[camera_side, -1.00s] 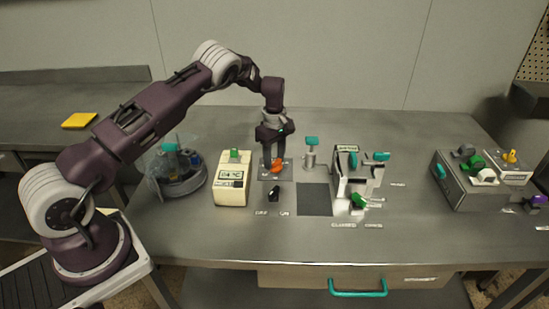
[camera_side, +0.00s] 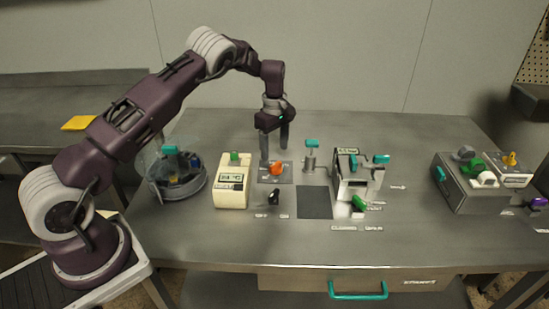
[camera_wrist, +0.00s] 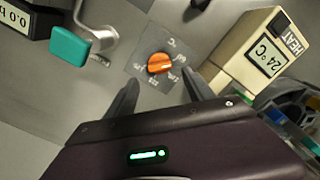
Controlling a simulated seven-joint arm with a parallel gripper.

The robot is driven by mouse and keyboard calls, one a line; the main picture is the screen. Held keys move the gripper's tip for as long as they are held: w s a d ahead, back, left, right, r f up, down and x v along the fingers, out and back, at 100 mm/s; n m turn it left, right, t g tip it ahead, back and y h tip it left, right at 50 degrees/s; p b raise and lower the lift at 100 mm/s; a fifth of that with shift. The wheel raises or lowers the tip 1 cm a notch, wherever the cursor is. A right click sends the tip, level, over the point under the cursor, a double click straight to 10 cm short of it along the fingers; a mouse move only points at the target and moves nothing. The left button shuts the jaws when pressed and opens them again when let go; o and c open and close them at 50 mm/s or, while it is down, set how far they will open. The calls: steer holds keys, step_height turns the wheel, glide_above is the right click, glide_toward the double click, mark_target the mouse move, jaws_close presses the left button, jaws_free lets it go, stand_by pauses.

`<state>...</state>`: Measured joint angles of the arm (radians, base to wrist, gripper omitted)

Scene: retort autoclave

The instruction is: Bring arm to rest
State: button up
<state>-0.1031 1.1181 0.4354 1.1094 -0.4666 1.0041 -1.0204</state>
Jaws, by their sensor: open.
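My gripper (camera_side: 274,155) is open and empty. It points down above the orange knob (camera_side: 277,168) on its grey plate, with its fingertips apart from the knob. In the wrist view the orange knob (camera_wrist: 159,63) shows just beyond and between the two fingers of my gripper (camera_wrist: 163,85). The printed marks around the knob are too small to read fully.
A cream box (camera_side: 231,184) with a 24 °C display stands left of the knob. A clear round vessel (camera_side: 177,178), a black switch (camera_side: 274,195), a teal-topped lever (camera_side: 311,150) and a grey device (camera_side: 352,185) are close by. The front tabletop is clear.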

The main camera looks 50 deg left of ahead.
steer(key=shift+r, duration=0.95)
steer(key=s+d+r+m+t, duration=0.1)
steer(key=s+d+r+m, duration=0.2)
steer(key=s+r, duration=0.35)
steer(key=s+d+r+m+t+h, duration=0.1)
steer(key=s+d+r+m, duration=0.2)
steer(key=r, duration=0.6)
steer(key=s+d+r+m+t, duration=0.15)
steer(key=s+d+r, duration=0.25)
steer(key=r, duration=0.4)
steer(key=s+d+m, duration=0.2)
steer(key=s+m, duration=0.1)
steer(key=s, duration=0.5)
steer(key=s+d+m+t, duration=0.1)
steer(key=s+m, duration=0.3)
steer(key=s, duration=0.4)
steer(key=s+d+m+t+y, duration=0.1)
steer(key=s+d+m, duration=0.1)
steer(key=s, duration=0.6)
steer(key=shift+s+d+r+m, duration=0.3)
steer(key=shift+d+m, duration=0.1)
steer(key=shift+m, duration=0.45)
